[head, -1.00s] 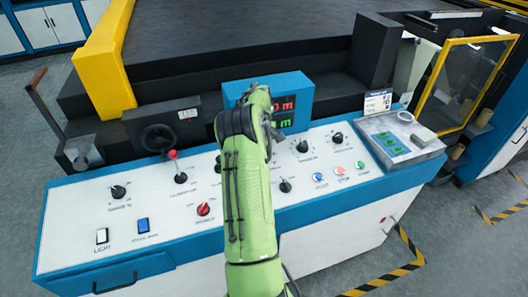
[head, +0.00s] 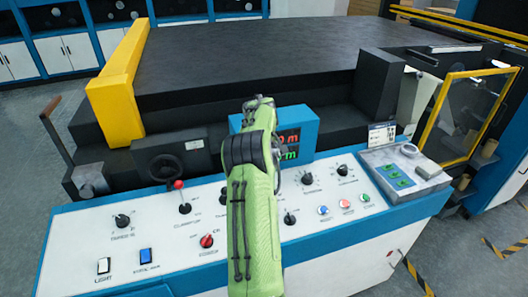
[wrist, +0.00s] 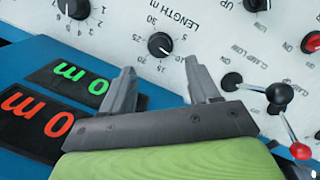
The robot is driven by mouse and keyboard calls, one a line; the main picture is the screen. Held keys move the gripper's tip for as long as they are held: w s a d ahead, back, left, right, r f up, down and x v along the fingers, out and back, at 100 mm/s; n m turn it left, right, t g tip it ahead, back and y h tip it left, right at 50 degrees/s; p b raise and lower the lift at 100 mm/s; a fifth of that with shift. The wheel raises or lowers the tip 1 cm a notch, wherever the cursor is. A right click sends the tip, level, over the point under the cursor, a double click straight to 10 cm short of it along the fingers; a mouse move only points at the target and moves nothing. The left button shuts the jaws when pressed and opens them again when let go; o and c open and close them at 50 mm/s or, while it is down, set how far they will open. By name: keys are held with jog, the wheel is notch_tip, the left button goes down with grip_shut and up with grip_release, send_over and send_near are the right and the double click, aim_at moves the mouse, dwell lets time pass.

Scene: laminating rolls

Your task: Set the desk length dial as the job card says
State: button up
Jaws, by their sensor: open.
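The length dial (wrist: 160,45) is a black round knob with a white pointer line, on a white panel marked "LENGTH m" with a numbered scale; the wrist view shows it upside down. My gripper (wrist: 160,68) is open, its two grey fingers apart, with the dial just beyond and between the tips. No contact is visible. In the head view my green arm hides the gripper and the dial. The blue display box (head: 300,136) shows a red and a green readout; in the wrist view both end in "0 m". The job card (head: 381,135) is too small to read.
A red-balled lever (wrist: 290,120) stands close beside my gripper in the wrist view, near a clamp label. Other black knobs (head: 307,178), push buttons (head: 344,204) and a red switch (head: 207,241) share the console. A grey tray (head: 432,182) sits at its right end.

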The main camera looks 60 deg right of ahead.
notch_tip(320, 180, up, 8)
jog(key=p, duration=0.1)
jog(key=shift+w+a+f+p, duration=0.15)
jog(key=shift+w+a+p, duration=0.15)
jog(key=shift+w+a, duration=0.05)
